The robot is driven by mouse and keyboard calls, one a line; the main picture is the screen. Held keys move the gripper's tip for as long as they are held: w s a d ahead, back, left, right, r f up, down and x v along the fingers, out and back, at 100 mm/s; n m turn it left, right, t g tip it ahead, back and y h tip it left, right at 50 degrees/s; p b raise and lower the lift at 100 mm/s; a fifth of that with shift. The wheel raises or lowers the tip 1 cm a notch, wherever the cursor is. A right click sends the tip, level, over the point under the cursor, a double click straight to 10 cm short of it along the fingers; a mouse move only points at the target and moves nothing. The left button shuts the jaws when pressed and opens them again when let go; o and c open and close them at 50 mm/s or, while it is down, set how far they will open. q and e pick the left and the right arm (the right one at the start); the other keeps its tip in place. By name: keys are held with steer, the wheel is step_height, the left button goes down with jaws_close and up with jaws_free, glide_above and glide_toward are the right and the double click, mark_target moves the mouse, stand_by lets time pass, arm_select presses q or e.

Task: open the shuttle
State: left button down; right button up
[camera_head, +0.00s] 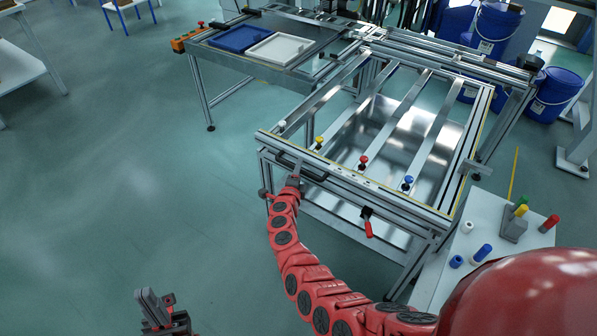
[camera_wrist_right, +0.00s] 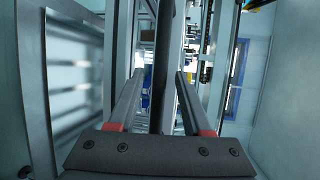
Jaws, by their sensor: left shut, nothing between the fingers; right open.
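The shuttle is a metal frame with a yellow-edged front rail (camera_head: 370,182) and long slats over a shiny metal bin. A black bar handle (camera_head: 313,172) sits on its front side at the left. My right gripper (camera_head: 293,178) is at this handle, at the end of the red arm. In the right wrist view its fingers (camera_wrist_right: 159,85) are open, with the dark handle bar (camera_wrist_right: 167,45) running between them; I cannot tell whether they touch it. My left gripper (camera_head: 156,308) is shut and empty, low at the left over the floor, far from the shuttle.
A red-handled lever (camera_head: 368,228) hangs under the front rail. Red, yellow and blue knobs stand along the slats' front ends. A side table (camera_head: 437,282) with small coloured cylinders is at the right. A blue tray (camera_head: 240,38) and a white tray lie behind. The left floor is clear.

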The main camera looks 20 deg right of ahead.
steer(key=shift+w+d, duration=0.1)
steer(key=shift+w, duration=0.1)
jaws_close()
stand_by(1.4)
